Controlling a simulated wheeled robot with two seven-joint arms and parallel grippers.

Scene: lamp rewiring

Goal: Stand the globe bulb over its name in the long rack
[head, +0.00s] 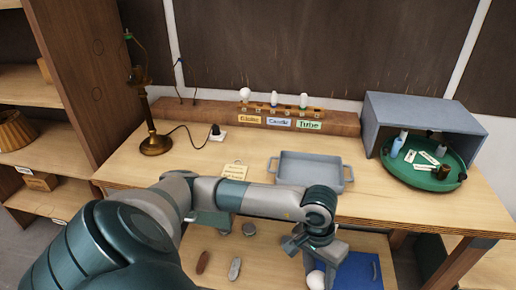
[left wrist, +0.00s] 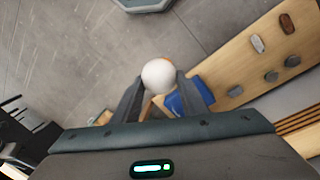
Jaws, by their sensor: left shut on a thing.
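My left gripper (left wrist: 158,88) is shut on a white globe bulb (left wrist: 159,75), held between its two fingertips. In the head view the same arm reaches over the bench's front edge. The gripper hangs low there, and the white globe (head: 315,280) shows below it near the bottom edge. The long wooden rack (head: 200,112) stands at the back of the bench. It bears a yellow name label (head: 249,119), a blue one (head: 279,121) and a green Tube label (head: 309,125). Small bulbs stand above the labels, the leftmost with a round white head (head: 245,94). My right gripper is out of view.
A grey tray (head: 310,170) sits mid-bench. A brass lamp stem (head: 150,120) stands at the left, its cord running to a white socket. A green round tray (head: 425,178) with small items sits under a grey cover at the right. A blue bin (head: 357,275) is on the lower shelf.

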